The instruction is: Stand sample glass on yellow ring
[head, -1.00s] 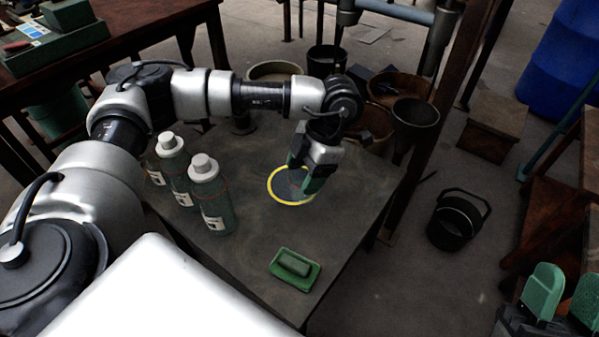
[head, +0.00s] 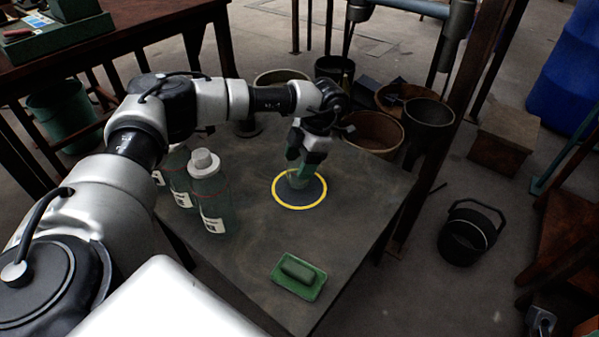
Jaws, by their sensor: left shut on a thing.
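The yellow ring (head: 320,200) lies flat on the dark table, around a grey disc. My left gripper (head: 300,174) is above the back part of the ring and points down. It is shut on the sample glass (head: 298,181), a small clear vessel that is hard to make out. The glass is over the inside of the ring, toward its back. I cannot tell whether its base touches the table. The fingers of my right gripper are not in view.
Capped bottles (head: 211,195) stand left of the ring, under my left arm. A green dish with a block (head: 298,276) lies near the table's front. Pots and bowls (head: 374,134) stand at the back. A black bucket (head: 467,233) is on the floor at right.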

